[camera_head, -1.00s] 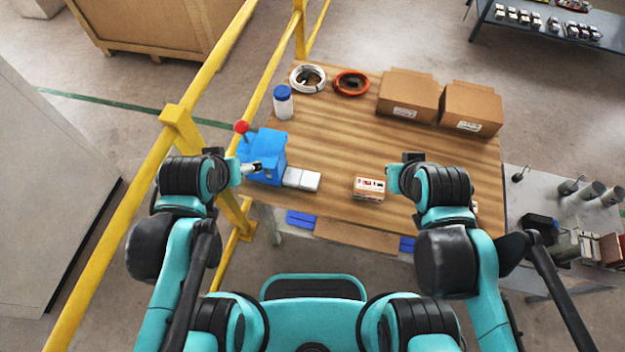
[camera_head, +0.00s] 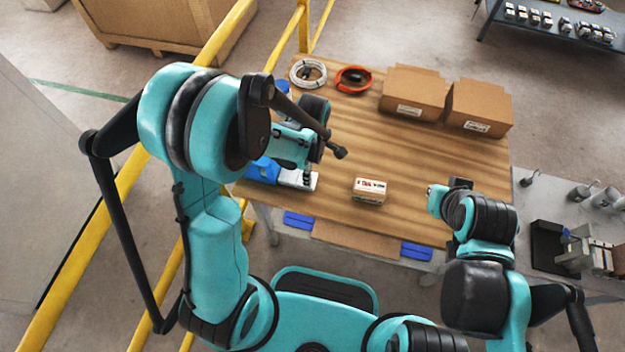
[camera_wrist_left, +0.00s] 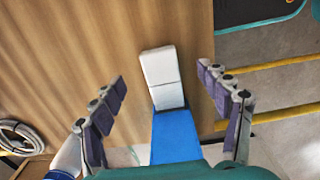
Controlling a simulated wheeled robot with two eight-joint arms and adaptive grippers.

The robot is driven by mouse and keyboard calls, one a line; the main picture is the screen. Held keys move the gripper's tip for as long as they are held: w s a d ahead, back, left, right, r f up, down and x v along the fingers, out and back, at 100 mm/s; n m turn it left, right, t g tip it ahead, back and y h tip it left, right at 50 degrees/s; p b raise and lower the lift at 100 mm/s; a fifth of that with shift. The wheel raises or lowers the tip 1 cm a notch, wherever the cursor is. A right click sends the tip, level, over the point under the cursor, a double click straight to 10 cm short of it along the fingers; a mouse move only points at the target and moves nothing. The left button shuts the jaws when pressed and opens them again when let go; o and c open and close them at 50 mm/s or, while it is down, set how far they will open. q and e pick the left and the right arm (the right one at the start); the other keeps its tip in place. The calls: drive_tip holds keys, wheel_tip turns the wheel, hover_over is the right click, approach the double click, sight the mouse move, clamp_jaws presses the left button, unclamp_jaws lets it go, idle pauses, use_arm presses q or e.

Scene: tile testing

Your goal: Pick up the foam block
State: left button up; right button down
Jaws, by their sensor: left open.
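A white block in two parts (camera_head: 291,178), the likeliest foam block, lies at the table's front left against a blue device (camera_head: 263,171). The left wrist view shows the white block (camera_wrist_left: 161,73) whole, with the blue device (camera_wrist_left: 175,135) touching its near end. My left gripper (camera_head: 308,180) is above the white block, partly hidden by its own arm. In the left wrist view its fingers (camera_wrist_left: 163,82) are spread apart, one on each side of the block, with nothing between them gripped. My right gripper (camera_head: 437,196) is at the right of the table; its fingers are too small to judge.
A small labelled box (camera_head: 369,191) stands right of the white block. White cable coil (camera_head: 308,73), orange ring (camera_head: 354,79) and two cardboard boxes (camera_head: 413,93) are at the back. Yellow rails (camera_head: 303,30) run along the left. The table's middle is clear.

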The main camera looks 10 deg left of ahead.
sight(299, 183)
use_arm(q)
wheel_tip(299, 183, down, 2)
drive_tip(key=shift+f+b, duration=0.1)
drive_tip(key=shift+b, duration=0.35)
drive_tip(key=f+b, duration=0.1)
drive_tip(key=f, duration=0.1)
drive_tip(key=f+b, duration=0.2)
drive_tip(key=f, duration=0.1)
drive_tip(key=shift+w+a+f, duration=0.2)
drive_tip(key=shift+a+f, duration=0.1)
drive_tip(key=shift+r, duration=0.1)
drive_tip(key=c, duration=0.9)
